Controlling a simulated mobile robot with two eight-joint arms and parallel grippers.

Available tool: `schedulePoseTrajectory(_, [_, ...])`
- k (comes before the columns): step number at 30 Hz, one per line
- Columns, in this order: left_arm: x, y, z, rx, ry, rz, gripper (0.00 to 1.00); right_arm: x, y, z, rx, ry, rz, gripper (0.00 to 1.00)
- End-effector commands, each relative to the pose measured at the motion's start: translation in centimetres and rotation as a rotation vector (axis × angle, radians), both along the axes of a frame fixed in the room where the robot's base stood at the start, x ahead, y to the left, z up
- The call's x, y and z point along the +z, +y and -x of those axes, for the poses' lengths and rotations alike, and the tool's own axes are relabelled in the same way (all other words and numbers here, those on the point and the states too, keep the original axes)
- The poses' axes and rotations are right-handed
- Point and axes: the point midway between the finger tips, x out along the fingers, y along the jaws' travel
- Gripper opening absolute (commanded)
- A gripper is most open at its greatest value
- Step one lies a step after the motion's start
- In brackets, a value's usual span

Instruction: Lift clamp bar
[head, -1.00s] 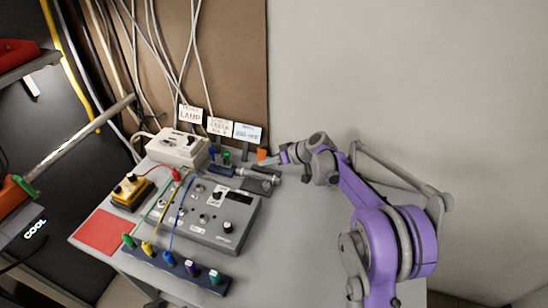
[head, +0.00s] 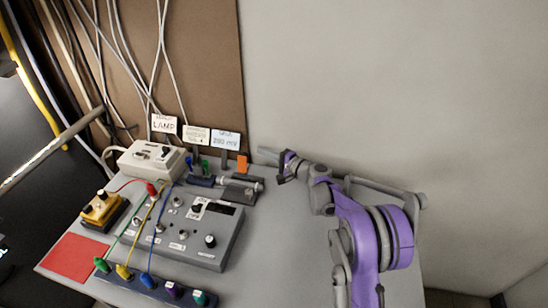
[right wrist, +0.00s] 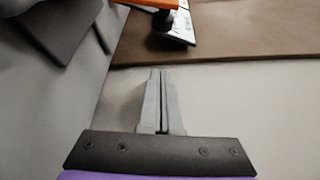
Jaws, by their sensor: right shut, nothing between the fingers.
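A dark grey fixture (head: 237,191) with a pale cylinder lies at the back of the table. A short upright orange piece (head: 242,164) stands just behind it. I cannot tell for sure which part is the clamp bar. My right gripper (head: 262,153) is shut and empty, to the right of the orange piece and apart from it, near the wall. In the right wrist view the closed grey fingers (right wrist: 157,78) point toward an orange piece (right wrist: 150,3) on a dark post at the top edge, with a gap between. My left gripper is not in view.
A grey control box (head: 190,235) with cables stands left of centre, beside a cream box (head: 150,160), a yellow box (head: 103,210) and a red mat (head: 72,259). Small label cards (head: 196,135) stand at the back. A metal rod (head: 48,150) crosses at left.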

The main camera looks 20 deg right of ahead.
Motion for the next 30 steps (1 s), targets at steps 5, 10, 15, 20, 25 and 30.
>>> schedulePoseTrajectory(5, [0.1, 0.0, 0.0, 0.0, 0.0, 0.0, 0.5, 0.1, 2.1, -1.4, 0.002, 0.0, 0.0, 0.0])
schedulePoseTrajectory(10, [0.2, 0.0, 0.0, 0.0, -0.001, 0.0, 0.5, 0.5, 3.3, 0.3, 0.001, -0.001, 0.001, 0.0])
schedulePoseTrajectory(15, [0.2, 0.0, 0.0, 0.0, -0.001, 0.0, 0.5, 0.6, 3.8, 1.0, 0.001, -0.001, 0.001, 0.0])
schedulePoseTrajectory(20, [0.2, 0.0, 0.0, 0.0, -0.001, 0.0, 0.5, 0.6, 3.8, 1.0, 0.001, 0.0, 0.001, 0.0])
schedulePoseTrajectory(25, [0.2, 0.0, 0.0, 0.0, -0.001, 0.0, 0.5, 0.7, 3.8, 1.1, 0.001, 0.0, 0.001, 0.0])
schedulePoseTrajectory(30, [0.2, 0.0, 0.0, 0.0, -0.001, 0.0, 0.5, 1.5, 4.3, 1.9, 0.001, 0.0, 0.001, 0.0])
